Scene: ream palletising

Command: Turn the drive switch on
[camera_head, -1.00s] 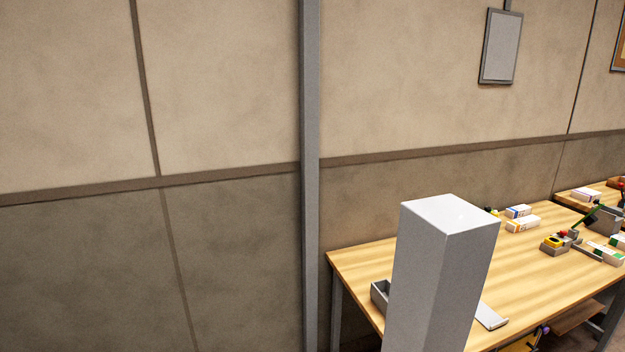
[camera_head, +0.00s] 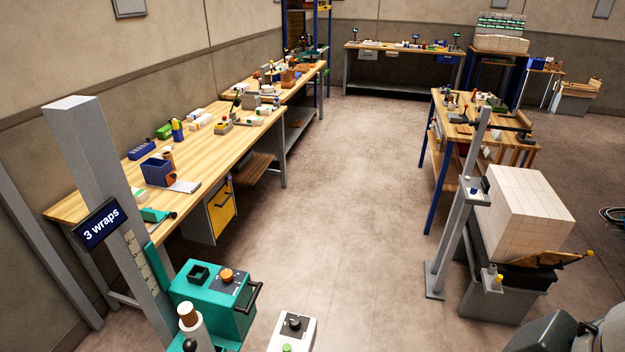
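A teal machine (camera_head: 205,312) stands at the lower left beside a grey column (camera_head: 95,170) with a "3 wraps" sign (camera_head: 101,223). On its top are an orange knob (camera_head: 227,275) on a dark plate and a black square frame. A light grey control box (camera_head: 291,333) at the bottom edge has a black rotary knob (camera_head: 293,321) and a green button (camera_head: 287,348). No readable label shows which control is the drive switch, and the knob positions are too small to tell. Neither of my grippers shows.
A wooden workbench (camera_head: 120,192) with small items runs along the left wall. At right, a pale block stack (camera_head: 518,210) sits behind a grey post (camera_head: 464,215). A grey and dark rounded shape cuts into the lower right corner. The middle floor (camera_head: 345,210) is clear.

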